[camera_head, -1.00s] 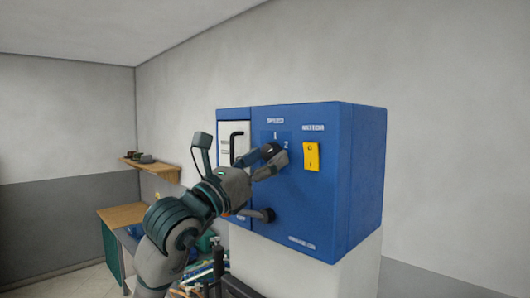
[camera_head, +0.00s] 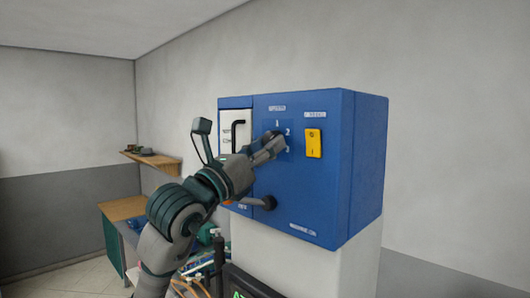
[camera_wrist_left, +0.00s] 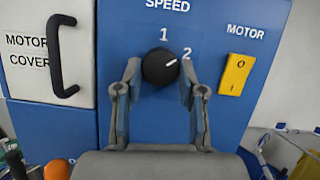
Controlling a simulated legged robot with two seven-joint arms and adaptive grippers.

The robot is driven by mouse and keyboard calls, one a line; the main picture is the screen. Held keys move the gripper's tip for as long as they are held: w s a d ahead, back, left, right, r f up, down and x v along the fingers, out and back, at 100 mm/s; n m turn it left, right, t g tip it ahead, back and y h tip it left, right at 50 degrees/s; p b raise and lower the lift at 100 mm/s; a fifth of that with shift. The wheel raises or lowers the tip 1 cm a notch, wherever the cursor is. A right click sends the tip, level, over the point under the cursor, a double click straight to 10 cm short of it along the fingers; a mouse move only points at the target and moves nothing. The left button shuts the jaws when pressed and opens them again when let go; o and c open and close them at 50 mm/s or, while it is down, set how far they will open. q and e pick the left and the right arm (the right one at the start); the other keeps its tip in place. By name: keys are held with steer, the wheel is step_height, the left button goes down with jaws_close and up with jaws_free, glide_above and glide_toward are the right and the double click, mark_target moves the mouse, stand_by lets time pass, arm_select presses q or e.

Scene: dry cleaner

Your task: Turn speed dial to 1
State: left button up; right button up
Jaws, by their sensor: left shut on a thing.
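The blue machine panel (camera_head: 300,195) carries a SPEED label and a round black speed dial (camera_wrist_left: 160,67) with the numbers 1 and 2 printed around it. In the left wrist view the white mark on the dial points up and right, toward the 2 rather than the 1. My left gripper (camera_wrist_left: 161,70) has one finger on each side of the dial and is shut on it. In the head view my left gripper (camera_head: 273,145) reaches the panel from the left, and its fingers mostly hide the dial. My right gripper is not in view.
A yellow MOTOR switch (camera_head: 314,143) sits right of the dial. A white motor cover (camera_head: 228,132) with a black handle is at the left. A dark lever (camera_head: 264,202) sticks out below my gripper. A wooden shelf (camera_head: 155,160) is on the far wall.

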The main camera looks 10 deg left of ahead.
arm_select(q)
steer(key=shift+s+d+r+n+y+b, duration=0.1)
steer(key=shift+n+y+b, duration=0.8)
steer(key=shift+n, duration=1.5)
steer(key=shift+s+d+r+n+y+b, duration=0.1)
steer(key=shift+n+y+b, duration=0.25)
steer(key=shift+n+y, duration=1.55)
steer(key=shift+d+r+n+y+b, duration=0.1)
steer(key=shift+n+y+b, duration=0.55)
steer(key=shift+n, duration=2.25)
steer(key=shift+f, duration=0.1)
steer(key=shift+w, duration=0.1)
steer(key=o, duration=1.1)
steer(key=shift+c, duration=0.2)
steer(key=shift+o, duration=0.4)
steer(key=shift+w, duration=0.15)
steer(key=v, duration=1.2)
steer(key=shift+f, duration=0.35)
